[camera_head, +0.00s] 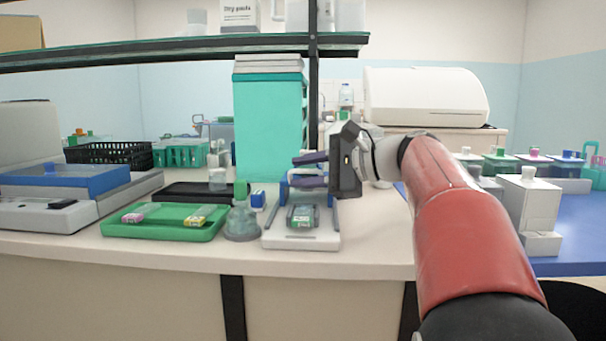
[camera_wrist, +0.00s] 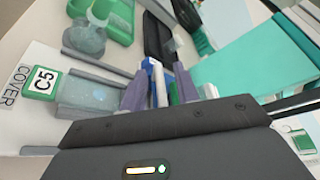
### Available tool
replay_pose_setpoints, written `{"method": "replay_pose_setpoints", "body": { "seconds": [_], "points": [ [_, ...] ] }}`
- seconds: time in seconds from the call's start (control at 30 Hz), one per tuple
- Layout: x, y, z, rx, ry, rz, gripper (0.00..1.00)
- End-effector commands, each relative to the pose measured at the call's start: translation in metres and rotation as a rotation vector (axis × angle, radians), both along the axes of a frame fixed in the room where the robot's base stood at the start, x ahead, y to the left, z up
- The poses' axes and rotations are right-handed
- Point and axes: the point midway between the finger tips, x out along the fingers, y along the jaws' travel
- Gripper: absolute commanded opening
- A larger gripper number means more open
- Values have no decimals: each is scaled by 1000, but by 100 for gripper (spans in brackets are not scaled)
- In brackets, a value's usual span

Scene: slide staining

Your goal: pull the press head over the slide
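The press has a pale base (camera_head: 300,243) marked COVER, with grey rails and blue parts at its back. The slide (camera_wrist: 95,93) lies flat between the rails, its green-edged label (camera_wrist: 43,82) reading C5; it also shows in the head view (camera_head: 302,217). My gripper (camera_head: 292,170) is above the back of the press, its two purple-grey fingers apart. In the wrist view my gripper (camera_wrist: 158,96) has blue, white and green parts showing between and behind the fingers. I cannot tell which is the press head or whether a finger touches it.
Further left is a green tray (camera_head: 160,232) with small pink and yellow items. The front counter edge is clear.

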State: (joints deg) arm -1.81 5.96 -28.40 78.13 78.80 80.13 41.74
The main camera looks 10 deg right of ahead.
Motion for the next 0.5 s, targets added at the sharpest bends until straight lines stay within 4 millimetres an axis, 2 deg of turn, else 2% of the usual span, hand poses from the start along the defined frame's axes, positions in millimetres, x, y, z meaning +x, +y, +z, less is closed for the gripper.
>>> {"method": "replay_pose_setpoints", "body": {
  "seconds": [0.37, 0.5],
  "points": [
    [3, 5, -1, 0, 0, 0, 31],
    [3, 5, -1, 1, 0, 1, 12]
  ]
}}
